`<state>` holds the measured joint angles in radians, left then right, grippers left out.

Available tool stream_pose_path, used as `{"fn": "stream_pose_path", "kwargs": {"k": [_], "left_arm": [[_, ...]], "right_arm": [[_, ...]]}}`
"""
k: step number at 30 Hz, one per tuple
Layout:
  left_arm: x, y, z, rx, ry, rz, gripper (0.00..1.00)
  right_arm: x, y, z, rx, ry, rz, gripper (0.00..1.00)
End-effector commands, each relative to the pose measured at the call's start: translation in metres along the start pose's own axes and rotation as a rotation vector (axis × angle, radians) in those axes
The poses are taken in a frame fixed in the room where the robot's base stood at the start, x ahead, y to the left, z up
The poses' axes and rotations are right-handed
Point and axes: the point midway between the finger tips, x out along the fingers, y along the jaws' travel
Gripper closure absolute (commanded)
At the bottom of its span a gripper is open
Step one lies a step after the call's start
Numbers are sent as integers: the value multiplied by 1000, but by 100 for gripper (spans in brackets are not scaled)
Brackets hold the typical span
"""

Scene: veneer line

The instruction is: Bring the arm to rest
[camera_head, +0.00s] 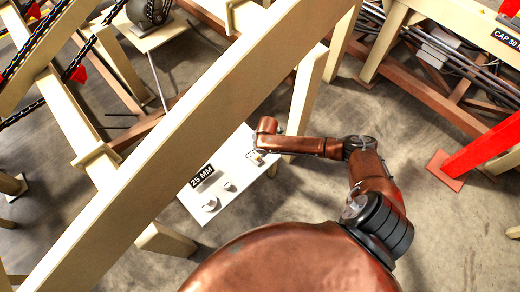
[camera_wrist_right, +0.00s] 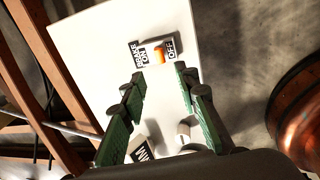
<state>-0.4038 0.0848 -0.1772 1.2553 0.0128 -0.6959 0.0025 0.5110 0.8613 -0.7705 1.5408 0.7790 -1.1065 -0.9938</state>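My right arm (camera_head: 300,145) reaches from the right over a white panel (camera_head: 217,211) in the head view. Its gripper fingers cannot be made out there. In the right wrist view my right gripper (camera_wrist_right: 160,76) has its two green fingers apart with nothing between them. Beyond the fingertips, on the same white panel (camera_wrist_right: 92,62), is a brake switch with an orange part (camera_wrist_right: 170,48), between the words ON and OFF. The fingers appear apart from the switch. My left gripper is in neither view.
A "25 MM" label (camera_head: 202,176) and small knobs (camera_head: 210,204) are on the panel. A wide beige beam (camera_head: 170,150) crosses above the panel's left side. A red post (camera_head: 482,140) stands at right. Bare concrete floor (camera_head: 440,225) lies to the right of my arm.

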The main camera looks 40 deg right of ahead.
Motion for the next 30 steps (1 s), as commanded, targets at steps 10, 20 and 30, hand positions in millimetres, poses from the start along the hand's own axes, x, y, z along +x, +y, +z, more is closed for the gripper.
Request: {"fn": "stream_pose_path", "kwargs": {"k": [10, 20, 30], "left_arm": [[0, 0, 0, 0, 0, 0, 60], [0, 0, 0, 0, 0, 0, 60], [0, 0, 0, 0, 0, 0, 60]], "right_arm": [[-16, -1, 0, 0, 0, -1, 71], [-16, 0, 0, 0, 0, 0, 71], [37, -52, -21, 204, 43, -3, 71]]}}
